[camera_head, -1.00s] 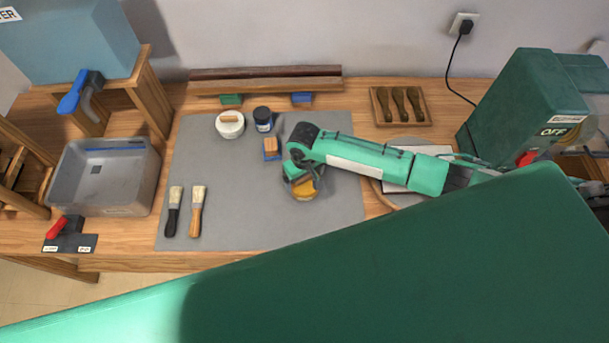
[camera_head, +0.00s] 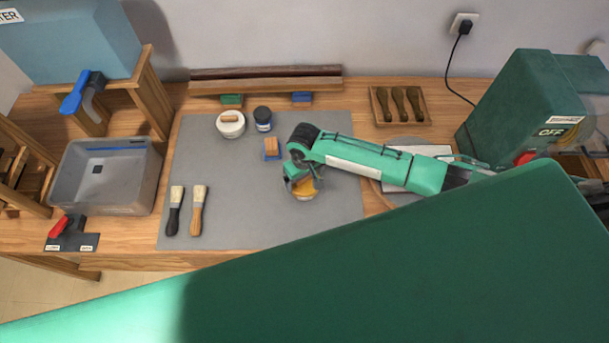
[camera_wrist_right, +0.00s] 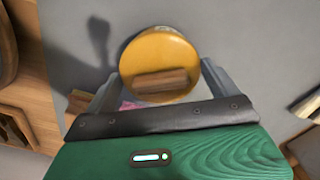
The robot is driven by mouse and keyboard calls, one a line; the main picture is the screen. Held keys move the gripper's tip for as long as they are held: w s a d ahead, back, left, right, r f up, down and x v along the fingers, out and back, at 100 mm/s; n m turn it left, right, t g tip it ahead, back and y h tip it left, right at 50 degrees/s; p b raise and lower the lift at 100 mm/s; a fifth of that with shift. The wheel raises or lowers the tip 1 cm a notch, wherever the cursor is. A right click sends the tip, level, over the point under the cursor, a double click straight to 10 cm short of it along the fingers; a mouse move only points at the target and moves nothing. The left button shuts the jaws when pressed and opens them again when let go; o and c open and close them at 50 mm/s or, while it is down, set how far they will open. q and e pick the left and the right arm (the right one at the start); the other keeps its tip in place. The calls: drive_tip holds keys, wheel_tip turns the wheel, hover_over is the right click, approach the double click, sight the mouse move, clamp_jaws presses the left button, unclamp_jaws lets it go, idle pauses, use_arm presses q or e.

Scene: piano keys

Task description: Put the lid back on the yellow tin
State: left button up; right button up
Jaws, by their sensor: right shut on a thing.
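My right gripper (camera_head: 303,184) is above the right half of the grey mat and points down. It is shut on a round yellow lid (camera_head: 303,189), with one finger on either side of it. A pale rim shows below the yellow disc. I cannot tell whether this is the tin's body, or whether the lid sits on it. My left gripper is not in view.
The grey mat (camera_head: 256,215) also holds a white tub (camera_head: 230,128), a dark jar (camera_head: 263,124), a small blue-based wooden block (camera_head: 271,148) and two brushes (camera_head: 198,205). A grey bin (camera_head: 105,185) stands left.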

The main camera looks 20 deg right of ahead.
idle(0.4)
drive_tip(key=o, duration=0.7)
drive_tip(key=shift+r, duration=0.1)
wheel_tip(320, 180, up, 3)
drive_tip(key=p, duration=0.3)
drive_tip(key=shift+f, duration=0.2)
drive_tip(key=shift+r+p, duration=0.85)
drive_tip(key=shift+r, duration=1.3)
